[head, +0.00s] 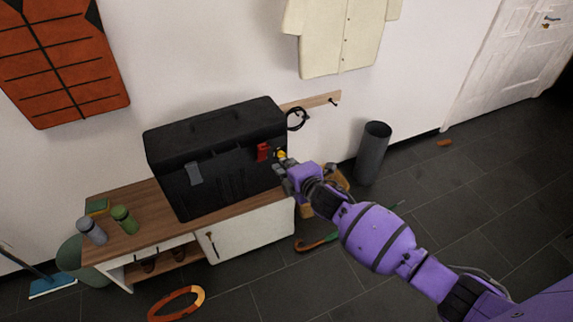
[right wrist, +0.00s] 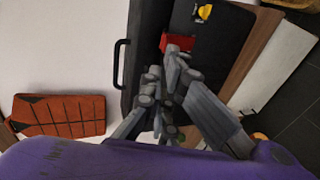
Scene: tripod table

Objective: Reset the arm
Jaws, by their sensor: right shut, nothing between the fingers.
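My right gripper (head: 280,172) is at the front right corner of a large black toolbox (head: 215,160). Its fingers are shut with nothing between them. In the right wrist view the gripper (right wrist: 170,75) has its fingertips just below a red latch (right wrist: 178,42) in the picture; I cannot tell whether they touch the box. The red latch also shows in the head view (head: 263,152), left of the gripper. A grey latch (head: 195,174) is on the left of the toolbox front. My left gripper is not in view.
The toolbox stands on a wooden-topped bench (head: 150,230). A dark bin (head: 373,153) stands by the wall. An orange ring (head: 176,304) lies on the floor. Floor at right is mostly clear.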

